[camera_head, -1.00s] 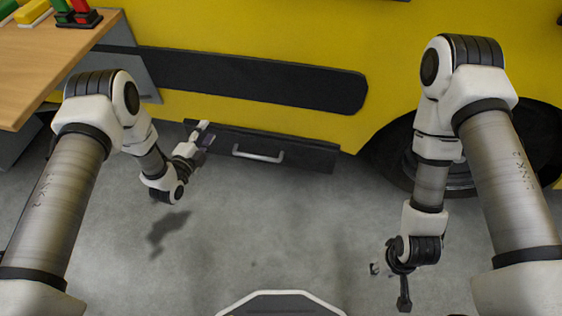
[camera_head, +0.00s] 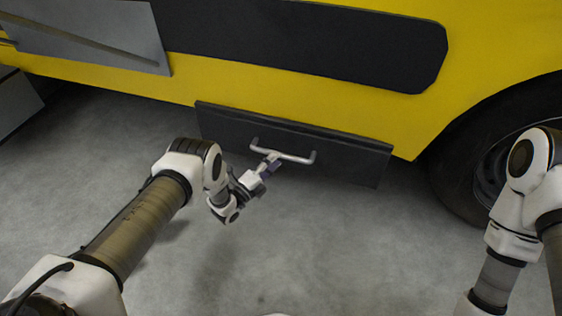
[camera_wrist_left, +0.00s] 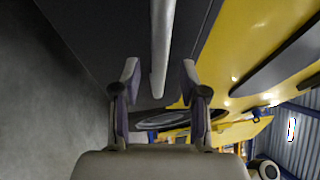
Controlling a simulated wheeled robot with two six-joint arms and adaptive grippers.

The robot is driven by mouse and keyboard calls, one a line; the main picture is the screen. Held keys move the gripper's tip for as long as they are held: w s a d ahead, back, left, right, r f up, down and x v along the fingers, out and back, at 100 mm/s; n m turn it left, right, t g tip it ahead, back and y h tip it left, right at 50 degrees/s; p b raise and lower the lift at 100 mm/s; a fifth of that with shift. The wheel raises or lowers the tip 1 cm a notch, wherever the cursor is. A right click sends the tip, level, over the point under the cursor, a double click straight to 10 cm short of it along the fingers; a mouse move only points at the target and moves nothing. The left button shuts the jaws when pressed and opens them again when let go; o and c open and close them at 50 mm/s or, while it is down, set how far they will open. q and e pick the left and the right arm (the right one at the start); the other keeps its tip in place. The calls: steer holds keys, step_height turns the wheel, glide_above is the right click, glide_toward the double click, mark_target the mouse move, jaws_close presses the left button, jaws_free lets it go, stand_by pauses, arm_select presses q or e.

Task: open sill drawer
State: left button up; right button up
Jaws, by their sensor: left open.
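The sill drawer (camera_head: 350,164) is a long dark panel low on the yellow vehicle's side; it looks shut. Its pale bar handle (camera_head: 297,158) is on the front of the panel. My left gripper (camera_head: 270,163) is at the left part of the handle, with its fingers open. In the left wrist view the handle bar (camera_wrist_left: 162,40) runs between the two spread fingers (camera_wrist_left: 160,65); I cannot tell whether either finger touches it. My right gripper is out of the picture; only part of that arm shows at the right.
The yellow vehicle (camera_head: 390,125) fills the back, with a dark trim panel (camera_head: 320,45) above the drawer. A wheel (camera_head: 490,165) stands right of the drawer. A grey panel (camera_head: 90,35) is at upper left. The concrete floor (camera_head: 350,245) before the drawer is clear.

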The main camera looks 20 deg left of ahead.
arm_select(q)
steer(key=x, duration=0.2)
steer(key=b, duration=0.1)
steer(key=shift+w+d+f, duration=0.15)
steer(key=shift+w+d, duration=0.05)
steer(key=shift+w, duration=0.2)
steer(key=shift+w+d+r, duration=0.15)
steer(key=shift+w+r, duration=0.05)
steer(key=shift+w, duration=0.1)
jaws_close()
